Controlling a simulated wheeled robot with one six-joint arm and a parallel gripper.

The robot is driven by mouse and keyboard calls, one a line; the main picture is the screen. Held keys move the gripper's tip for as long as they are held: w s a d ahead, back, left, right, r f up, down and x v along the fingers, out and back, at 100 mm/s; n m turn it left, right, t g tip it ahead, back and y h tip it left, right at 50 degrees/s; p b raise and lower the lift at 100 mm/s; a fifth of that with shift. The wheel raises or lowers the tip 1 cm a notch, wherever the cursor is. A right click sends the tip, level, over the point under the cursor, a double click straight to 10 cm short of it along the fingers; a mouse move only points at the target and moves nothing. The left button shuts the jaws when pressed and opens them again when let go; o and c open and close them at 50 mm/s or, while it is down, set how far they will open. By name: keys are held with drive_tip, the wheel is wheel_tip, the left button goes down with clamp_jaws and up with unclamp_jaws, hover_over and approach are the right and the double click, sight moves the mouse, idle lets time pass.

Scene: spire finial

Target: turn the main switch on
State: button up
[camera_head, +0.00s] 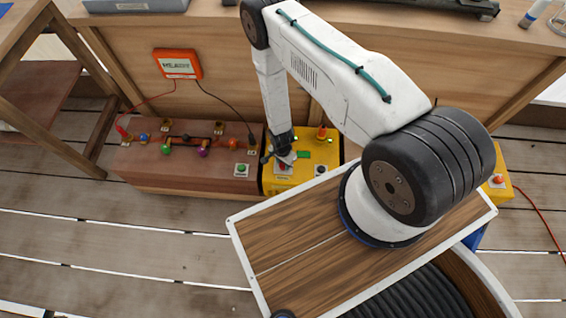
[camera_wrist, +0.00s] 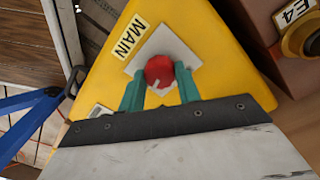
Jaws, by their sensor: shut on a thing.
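The main switch is a red round knob (camera_wrist: 159,71) on a pale square plate (camera_wrist: 184,50), on a yellow box (camera_wrist: 205,25). A label reading MAIN (camera_wrist: 130,37) is beside the plate. A light mark shows on the knob near its lower left edge in the wrist view. My gripper (camera_wrist: 160,84) has its two green fingers on either side of the knob, shut on it. In the head view my gripper (camera_head: 287,158) is over the left part of the yellow box (camera_head: 276,186), and it hides most of the knob.
A brown box (camera_head: 165,179) with several coloured knobs and a green button (camera_head: 241,168) stands left of the yellow box. An orange-framed display (camera_head: 178,65) reading READY hangs above on the wooden wall. Open plank floor (camera_head: 120,240) lies in front.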

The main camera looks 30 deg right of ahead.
drive_tip(key=shift+m, duration=1.5)
drive_tip(key=o, duration=1)
drive_tip(key=r, duration=0.7)
drive_tip(key=shift+w+r, duration=0.2)
drive_tip(key=shift+r, duration=0.2)
